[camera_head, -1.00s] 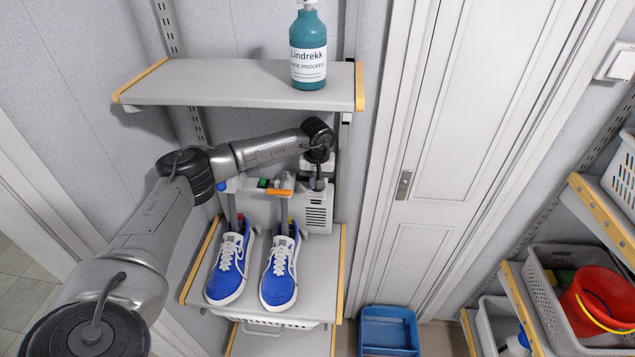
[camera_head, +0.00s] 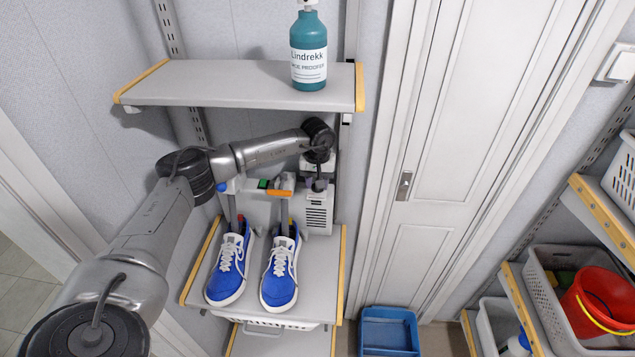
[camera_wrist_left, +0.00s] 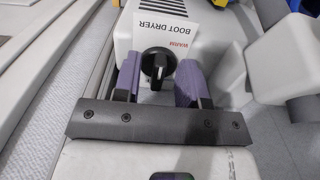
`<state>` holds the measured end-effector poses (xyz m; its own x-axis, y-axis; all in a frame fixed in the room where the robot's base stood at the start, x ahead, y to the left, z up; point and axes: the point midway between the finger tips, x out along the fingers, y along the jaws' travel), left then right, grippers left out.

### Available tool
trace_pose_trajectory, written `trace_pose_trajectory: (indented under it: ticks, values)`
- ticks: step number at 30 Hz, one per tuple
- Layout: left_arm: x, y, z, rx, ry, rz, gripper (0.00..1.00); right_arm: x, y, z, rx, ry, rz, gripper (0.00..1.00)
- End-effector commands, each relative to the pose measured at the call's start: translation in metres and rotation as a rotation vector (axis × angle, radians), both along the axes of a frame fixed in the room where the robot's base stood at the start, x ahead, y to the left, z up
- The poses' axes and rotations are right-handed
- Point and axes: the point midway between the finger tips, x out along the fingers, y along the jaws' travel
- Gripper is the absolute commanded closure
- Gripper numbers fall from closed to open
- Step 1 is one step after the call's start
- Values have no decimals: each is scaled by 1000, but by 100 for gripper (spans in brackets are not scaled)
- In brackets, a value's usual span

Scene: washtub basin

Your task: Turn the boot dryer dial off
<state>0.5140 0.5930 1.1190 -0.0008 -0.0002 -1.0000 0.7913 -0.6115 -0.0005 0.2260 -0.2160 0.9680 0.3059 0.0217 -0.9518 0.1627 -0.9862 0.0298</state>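The boot dryer (camera_head: 260,208) stands at the back of the middle shelf, with two blue shoes (camera_head: 230,268) (camera_head: 280,270) in front of it on its tubes. Its black dial (camera_wrist_left: 157,66) shows in the left wrist view below a "BOOT DRYER" label with red "WARM" lettering. The dial's grip bar runs roughly up and down in that picture. My left gripper (camera_wrist_left: 159,80) is open, with one purple finger on each side of the dial. I cannot tell whether the fingers touch it. In the head view my wrist hides the dial. My right gripper is not in view.
An upper shelf (camera_head: 220,85) with a teal bottle (camera_head: 308,55) lies above my forearm. A white door (camera_head: 450,110) is to the right. A blue tray (camera_head: 388,330) is below the door. A crate (camera_head: 560,290) with a red bucket (camera_head: 600,300) sits at the right.

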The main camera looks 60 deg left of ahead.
Motion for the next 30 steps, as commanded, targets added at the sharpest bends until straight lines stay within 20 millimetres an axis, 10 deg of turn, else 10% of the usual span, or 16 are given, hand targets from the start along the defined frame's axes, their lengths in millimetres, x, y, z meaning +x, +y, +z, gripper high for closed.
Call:
trace_pose_trajectory:
  ticks: [18,30]
  values:
    - [0,0,96,0,-4,0,62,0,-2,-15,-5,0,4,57]
    - [0,0,119,-1,-1,0,62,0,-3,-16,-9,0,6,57]
